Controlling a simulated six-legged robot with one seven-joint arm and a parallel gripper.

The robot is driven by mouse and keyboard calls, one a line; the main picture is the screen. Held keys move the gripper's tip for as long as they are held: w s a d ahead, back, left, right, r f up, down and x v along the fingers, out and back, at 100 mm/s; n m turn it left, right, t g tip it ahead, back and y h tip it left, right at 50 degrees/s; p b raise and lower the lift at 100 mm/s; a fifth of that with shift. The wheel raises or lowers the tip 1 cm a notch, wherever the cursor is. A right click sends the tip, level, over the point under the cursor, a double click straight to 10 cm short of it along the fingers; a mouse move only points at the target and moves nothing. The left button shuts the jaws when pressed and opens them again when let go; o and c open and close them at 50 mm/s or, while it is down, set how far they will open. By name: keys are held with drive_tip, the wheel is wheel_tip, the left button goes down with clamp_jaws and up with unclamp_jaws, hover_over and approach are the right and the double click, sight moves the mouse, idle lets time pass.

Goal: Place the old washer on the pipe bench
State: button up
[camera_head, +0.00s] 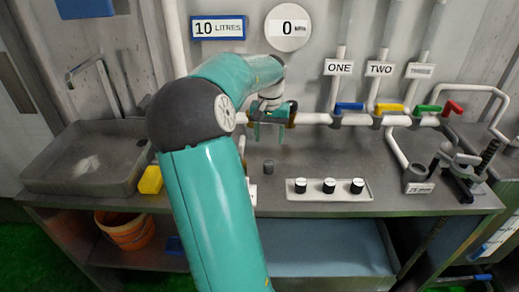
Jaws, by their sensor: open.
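The bench (225,195) is a grey worktop running across the view, with pipework along its back wall. My teal arm reaches over it from the front. My gripper (268,134) is open, with its fingers pointing down above the back of the worktop, near the white horizontal pipe (310,118). I see nothing clearly held between the fingers. No other washer can be made out, and my arm hides part of the bench.
Blue (349,106), yellow (388,108), green (427,109) and red (453,107) valve handles line the pipe. A knob panel (328,190) lies at the front, a vise (464,172) at right. A sink (88,160) and yellow block (150,180) are at left.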

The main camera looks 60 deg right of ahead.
drive_tip(key=shift+r, duration=0.1)
drive_tip(key=w+a+r+n+t+y, duration=0.15)
drive_tip(key=w+a+n, duration=0.3)
drive_tip(key=a, duration=0.95)
drive_tip(key=w+a+r+n+t+h, duration=0.1)
drive_tip(key=w+a+r+n+t, duration=0.15)
drive_tip(key=w+a, duration=0.75)
drive_tip(key=s+a+n, duration=0.3)
drive_tip(key=s+a, duration=0.2)
drive_tip(key=a, duration=0.7)
drive_tip(key=s+a+n+t, duration=0.1)
drive_tip(key=s+a+n, duration=0.3)
drive_tip(key=a, duration=0.9)
drive_tip(key=shift+s+a+r+t, duration=0.25)
drive_tip(key=shift+s+r+t, duration=0.1)
drive_tip(key=shift+s, duration=0.8)
